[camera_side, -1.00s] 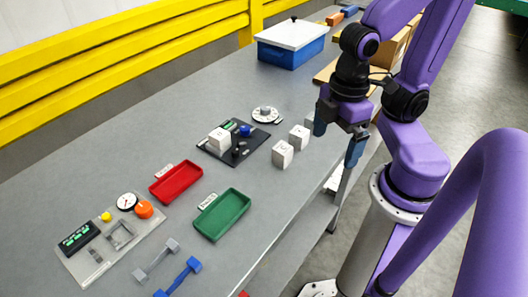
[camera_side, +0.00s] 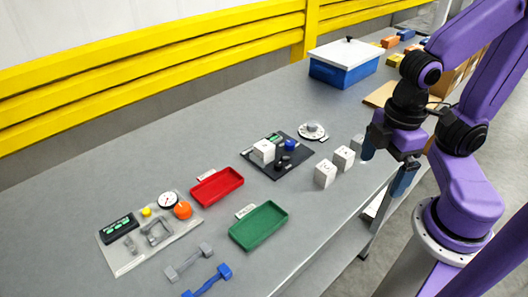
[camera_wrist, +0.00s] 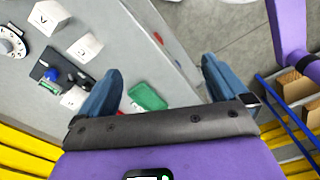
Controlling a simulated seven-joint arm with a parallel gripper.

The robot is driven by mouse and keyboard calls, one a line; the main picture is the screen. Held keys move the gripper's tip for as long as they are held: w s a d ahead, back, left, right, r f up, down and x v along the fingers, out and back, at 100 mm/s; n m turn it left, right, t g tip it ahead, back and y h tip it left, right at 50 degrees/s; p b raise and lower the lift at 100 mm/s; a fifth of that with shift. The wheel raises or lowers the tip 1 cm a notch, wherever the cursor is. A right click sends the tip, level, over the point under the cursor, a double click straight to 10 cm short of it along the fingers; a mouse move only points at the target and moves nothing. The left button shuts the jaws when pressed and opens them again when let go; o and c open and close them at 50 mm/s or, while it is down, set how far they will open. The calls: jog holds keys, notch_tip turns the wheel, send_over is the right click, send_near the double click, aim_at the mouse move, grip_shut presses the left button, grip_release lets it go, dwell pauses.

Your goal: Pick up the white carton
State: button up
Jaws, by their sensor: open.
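Several white block-shaped cartons are in view. In the side view, a marked carton (camera_side: 325,174) stands on the grey bench with another (camera_side: 343,157) just behind it. A greyer block (camera_side: 358,143) is partly hidden by my finger. One more white carton (camera_side: 263,152) sits on a black panel. My gripper (camera_side: 383,172) is open and empty, to the right of the row by the bench edge. In the wrist view, two white cartons (camera_wrist: 48,16) (camera_wrist: 85,47) lie left of my open fingers (camera_wrist: 162,67). A third (camera_wrist: 74,97) is partly covered by a finger.
The black panel (camera_side: 283,171) carries a blue knob. A red tray (camera_side: 217,187) and green tray (camera_side: 259,226) lie left of the cartons. A dial (camera_side: 312,131) and a white-lidded blue box (camera_side: 343,64) stand behind. A yellow rail (camera_side: 160,75) runs along the back.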

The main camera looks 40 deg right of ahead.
jog(key=c, duration=0.3)
jog(key=shift+c, duration=0.2)
jog(key=w+a+r+m, duration=0.2)
jog(key=w+a+m, duration=0.2)
jog(key=w+m, duration=0.35)
jog(key=m+h, duration=0.2)
jog(key=m, duration=2.1)
send_over(264, 145)
notch_tip(264, 145, down, 11)
jog(key=shift+f, duration=0.1)
jog(key=shift+a+f, duration=0.1)
jog(key=shift+f, duration=2.8)
